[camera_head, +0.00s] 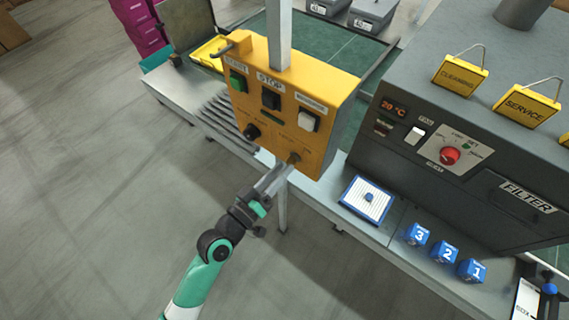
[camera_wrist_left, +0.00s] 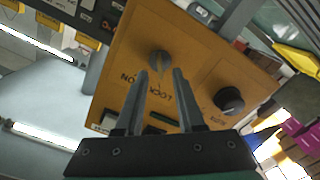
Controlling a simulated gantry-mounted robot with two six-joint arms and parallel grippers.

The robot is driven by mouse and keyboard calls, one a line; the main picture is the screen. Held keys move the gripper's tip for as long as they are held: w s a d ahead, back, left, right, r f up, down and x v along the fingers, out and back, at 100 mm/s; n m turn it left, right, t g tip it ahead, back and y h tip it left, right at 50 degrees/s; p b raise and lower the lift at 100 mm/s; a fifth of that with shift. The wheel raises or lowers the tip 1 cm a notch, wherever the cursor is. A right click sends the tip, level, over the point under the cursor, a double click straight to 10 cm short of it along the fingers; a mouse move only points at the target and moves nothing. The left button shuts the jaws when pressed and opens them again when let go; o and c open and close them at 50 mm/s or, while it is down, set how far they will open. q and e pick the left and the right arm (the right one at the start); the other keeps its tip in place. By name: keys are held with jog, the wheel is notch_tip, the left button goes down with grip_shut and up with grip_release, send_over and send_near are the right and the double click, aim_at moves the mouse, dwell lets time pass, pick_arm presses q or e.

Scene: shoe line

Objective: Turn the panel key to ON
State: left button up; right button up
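The yellow control panel (camera_head: 322,88) hangs on a grey post in the head view. Its key switch (camera_head: 294,158) is at the lower right of the panel face. In the left wrist view the key (camera_wrist_left: 159,62) is a grey round piece, with lettering below it that appears upside down. My left gripper (camera_head: 281,172) points up at the key. In the left wrist view its two fingers (camera_wrist_left: 161,73) are apart, with the key just beyond and between the tips. I cannot tell whether they touch it. My right gripper is in neither view.
A black knob (camera_head: 252,132) is left of the key, below the green (camera_head: 238,81), black (camera_head: 271,99) and white (camera_head: 309,120) buttons. A grey machine (camera_head: 455,105) stands at the right. A blue-rimmed tray (camera_head: 345,205) and numbered blue blocks (camera_head: 444,252) rest on the bench.

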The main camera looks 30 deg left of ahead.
aim_at(292, 161)
pick_arm(q)
jog(key=shift+x, duration=1.05)
grip_shut()
